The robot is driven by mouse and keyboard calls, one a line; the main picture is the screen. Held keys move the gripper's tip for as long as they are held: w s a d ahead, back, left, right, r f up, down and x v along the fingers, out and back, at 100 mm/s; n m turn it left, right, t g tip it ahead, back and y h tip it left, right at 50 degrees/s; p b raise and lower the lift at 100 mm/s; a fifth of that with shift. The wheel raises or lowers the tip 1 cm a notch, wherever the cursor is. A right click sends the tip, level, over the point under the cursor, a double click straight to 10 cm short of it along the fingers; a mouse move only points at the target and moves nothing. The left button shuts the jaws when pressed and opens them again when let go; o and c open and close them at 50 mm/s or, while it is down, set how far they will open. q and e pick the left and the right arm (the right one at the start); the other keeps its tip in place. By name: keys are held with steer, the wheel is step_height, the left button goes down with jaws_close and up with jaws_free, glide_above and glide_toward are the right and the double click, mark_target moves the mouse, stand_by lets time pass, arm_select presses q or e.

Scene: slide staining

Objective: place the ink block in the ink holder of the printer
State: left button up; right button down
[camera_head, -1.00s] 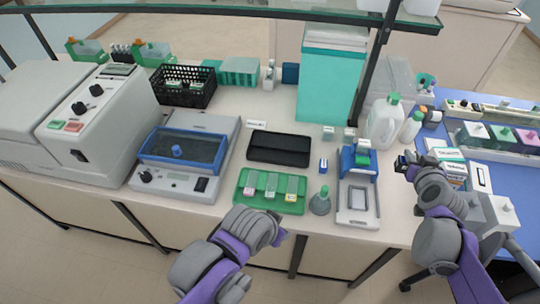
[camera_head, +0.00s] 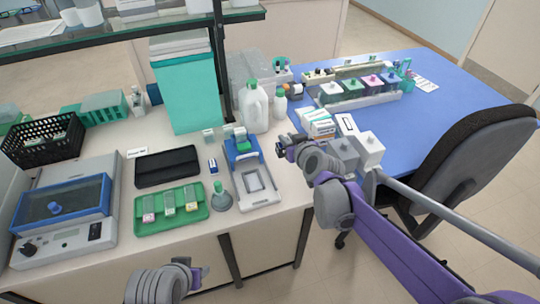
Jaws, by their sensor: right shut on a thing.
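The printer (camera_head: 243,150), blue above with a pale grey lower tray, stands on the white bench near its right end. I cannot make out its ink holder clearly. A small blue-and-white block (camera_head: 212,166) lies on the bench just left of the printer; I cannot tell if it is the ink block. My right gripper (camera_head: 284,147) is just right of the printer, above the bench edge. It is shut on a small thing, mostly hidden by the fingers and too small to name. My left gripper (camera_head: 200,277) is low at the bottom edge, away from the objects, its fingers unclear.
A green tray (camera_head: 183,220) with slides and a green-topped flask (camera_head: 220,199) stand left of the printer. White bottles (camera_head: 254,108) stand behind it. A chair (camera_head: 480,160) is at right.

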step_height(320, 180, down, 8)
steer(key=shift+b, duration=0.4)
steer(key=shift+f, duration=0.1)
steer(key=c, duration=0.8)
jaws_free()
